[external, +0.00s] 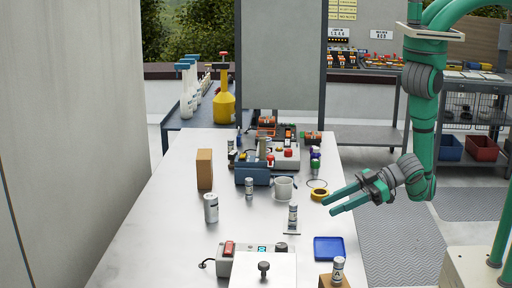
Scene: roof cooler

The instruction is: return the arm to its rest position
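My arm (424,125) is green with dark grey joints and hangs down at the right of the external view. My gripper (338,201) is at its lower end and points left, above the right edge of the white table (150,245). Its two green fingers are spread apart with nothing between them. The gripper is near a yellow ring-shaped thing (318,185) and a small canister (293,212), apparently apart from both.
The table also holds a brown box (205,169), a canister (211,208), a white cup (284,188), a blue tray (329,248) and a control box (240,256). A canister (338,268) stands on a brown block. A grey panel (280,55) rises behind. Floor shows right of the table.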

